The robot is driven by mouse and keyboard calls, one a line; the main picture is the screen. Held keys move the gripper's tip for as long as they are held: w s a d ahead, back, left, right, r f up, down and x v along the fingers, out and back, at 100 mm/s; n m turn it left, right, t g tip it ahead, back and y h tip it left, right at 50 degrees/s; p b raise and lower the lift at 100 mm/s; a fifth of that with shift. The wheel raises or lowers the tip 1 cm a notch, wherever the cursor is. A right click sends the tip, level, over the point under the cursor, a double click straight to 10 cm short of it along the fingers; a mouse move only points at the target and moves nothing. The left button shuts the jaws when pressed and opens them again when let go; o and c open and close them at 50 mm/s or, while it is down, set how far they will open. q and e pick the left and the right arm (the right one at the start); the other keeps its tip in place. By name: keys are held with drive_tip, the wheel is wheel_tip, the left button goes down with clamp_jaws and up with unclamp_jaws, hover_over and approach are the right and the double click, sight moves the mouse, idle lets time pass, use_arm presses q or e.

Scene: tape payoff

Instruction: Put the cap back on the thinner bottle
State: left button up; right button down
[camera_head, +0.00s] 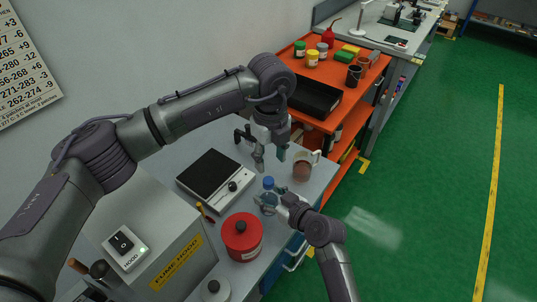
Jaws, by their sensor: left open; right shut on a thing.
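A small bottle with a blue top (268,184) stands upright near the front right of the grey bench. My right gripper (267,202) is shut around its body, below the blue top. Whether the blue top is a separate cap seated on the neck is too small to tell. My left gripper (271,157) is open above the bench, behind and above the bottle, with its fingers pointing down. I see nothing clearly held between its fingers. No loose cap can be made out.
A brown mug (303,168) stands right of the bottle. A black-topped hotplate (214,178) is to the left and a red canister (242,238) in front. The fume hood (172,248) fills the lower left. An orange cart (335,118) with jars stands behind.

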sight(268, 180)
use_arm(q)
drive_tip(key=n, duration=0.4)
drive_tip(key=shift+a+n, duration=0.1)
drive_tip(key=shift+n, duration=0.2)
drive_tip(key=n, duration=0.4)
drive_tip(key=shift+a+r, duration=0.15)
drive_tip(key=shift+f, duration=4.05)
